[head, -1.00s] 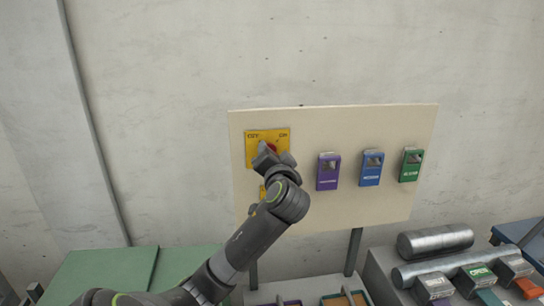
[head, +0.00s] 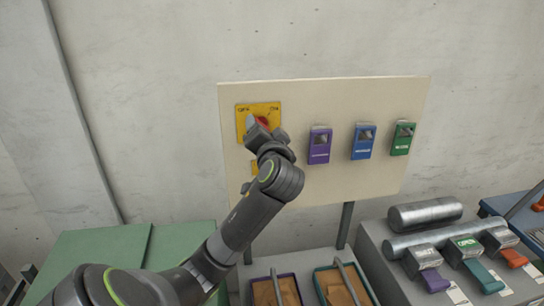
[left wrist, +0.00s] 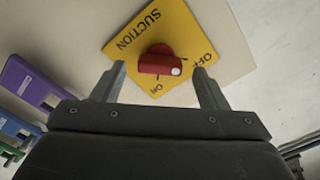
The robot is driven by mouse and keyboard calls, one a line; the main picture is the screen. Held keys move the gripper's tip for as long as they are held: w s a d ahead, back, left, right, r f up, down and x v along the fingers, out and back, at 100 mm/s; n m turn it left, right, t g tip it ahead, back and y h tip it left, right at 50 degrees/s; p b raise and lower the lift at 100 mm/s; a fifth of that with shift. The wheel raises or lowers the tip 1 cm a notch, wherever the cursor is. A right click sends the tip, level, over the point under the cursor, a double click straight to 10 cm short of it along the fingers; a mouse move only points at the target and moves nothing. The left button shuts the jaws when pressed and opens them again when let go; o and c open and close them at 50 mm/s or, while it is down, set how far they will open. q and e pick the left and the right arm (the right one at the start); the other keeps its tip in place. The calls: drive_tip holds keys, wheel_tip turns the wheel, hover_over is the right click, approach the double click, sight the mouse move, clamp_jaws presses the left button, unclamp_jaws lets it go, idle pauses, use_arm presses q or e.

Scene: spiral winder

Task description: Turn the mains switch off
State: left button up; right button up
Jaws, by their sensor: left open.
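A red rotary knob (left wrist: 158,60) with a white dot at one end sits on a yellow plate (left wrist: 185,25). The plate reads SUCTION, OFF and ON in the left wrist view; I see no legible mains label. The white dot lies between the OFF and ON marks. My left gripper (left wrist: 160,85) is open, its fingers spread to either side of the knob and apart from it in the picture. In the head view my left gripper (head: 258,125) covers part of the yellow plate (head: 271,107). A second yellow plate (head: 254,168) below is mostly hidden by my arm.
The cream panel (head: 330,95) also carries purple (head: 320,145), blue (head: 363,142) and green (head: 403,138) boxes. Below stand trays (head: 275,290) and a grey bench (head: 375,250) with metal cylinders (head: 425,214) and coloured levers. A green surface (head: 95,245) is at left.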

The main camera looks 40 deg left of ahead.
use_arm(q)
drive_tip(key=b+v, duration=0.1)
drive_tip(key=v, duration=1.4)
drive_tip(key=shift+d, duration=0.25)
idle(0.3)
